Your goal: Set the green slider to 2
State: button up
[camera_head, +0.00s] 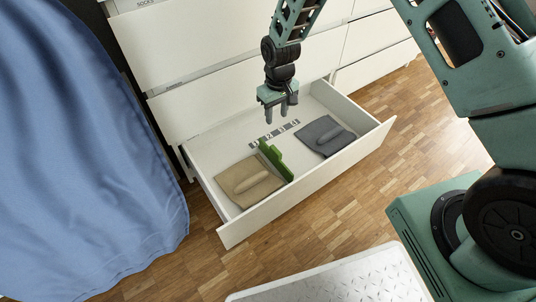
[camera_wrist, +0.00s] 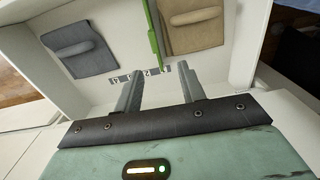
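The green slider (camera_head: 275,159) is a thin upright divider standing across the open drawer, between a tan folded item (camera_head: 248,182) and a grey folded item (camera_head: 325,134). Its back end is by a numbered strip (camera_head: 281,131), seemingly between the 1 and the 2. The slider also shows in the wrist view (camera_wrist: 153,28), at the top middle. My gripper (camera_head: 276,115) hangs above the back of the drawer, apart from the slider. Its two fingers (camera_wrist: 161,88) are spread with nothing between them. The strip's digits are small and partly unclear in the wrist view.
The open drawer (camera_head: 307,179) has raised walls around the items. The cabinet front (camera_head: 215,104) rises behind it. A blue cloth-covered thing (camera_head: 85,160) stands at the left. Wooden floor (camera_head: 430,130) is clear at the right.

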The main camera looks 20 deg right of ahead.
jog(key=b, duration=0.1)
send_over(276, 149)
notch_tip(276, 149, down, 5)
notch_tip(276, 149, down, 17)
jog(key=b, duration=0.7)
jog(key=shift+s+a+r, duration=0.1)
grip_shut()
